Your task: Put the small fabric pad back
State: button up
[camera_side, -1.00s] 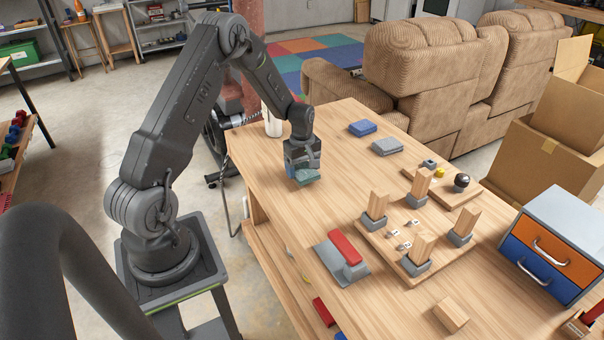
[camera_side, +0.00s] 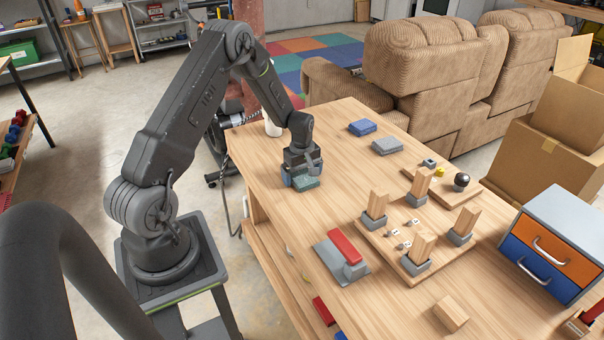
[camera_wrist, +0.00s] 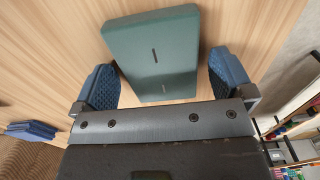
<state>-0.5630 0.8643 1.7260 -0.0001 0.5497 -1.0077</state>
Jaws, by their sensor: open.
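The small fabric pad seems to be the teal-green block (camera_side: 306,184) lying flat on the wooden table, near its left edge. My gripper (camera_side: 302,174) is open just over the pad's near end. In the wrist view its blue textured fingers stand apart on either side of the pad's lower end, with visible gaps.
A blue pad (camera_side: 362,128) and a grey pad (camera_side: 387,146) lie further back. A board with wooden pegs (camera_side: 408,262), a grey holder with a red bar (camera_side: 342,262) and a drawer box (camera_side: 553,245) stand to the right. Bare tabletop lies between.

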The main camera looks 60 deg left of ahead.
aim_at(302, 175)
jog(key=shift+r, duration=0.1)
jog(key=s+d+r+m+t, duration=0.1)
jog(key=d+r+m, duration=0.15)
jog(key=r, duration=0.75)
jog(key=d+r+m, duration=0.1)
jog(key=d+r, duration=0.3)
jog(key=r, duration=0.6)
jog(key=s+d+r+m+t, duration=0.2)
jog(key=s+d+r+m, duration=0.3)
jog(key=s+d+m, duration=0.2)
jog(key=s+d+r+m+t, duration=0.2)
jog(key=s+d+r+m, duration=0.4)
jog(key=s+d, duration=0.5)
jog(key=shift+s+d+r+m+t, duration=0.2)
jog(key=shift+s+d+m+t, duration=0.1)
jog(key=shift+s+m, duration=0.5)
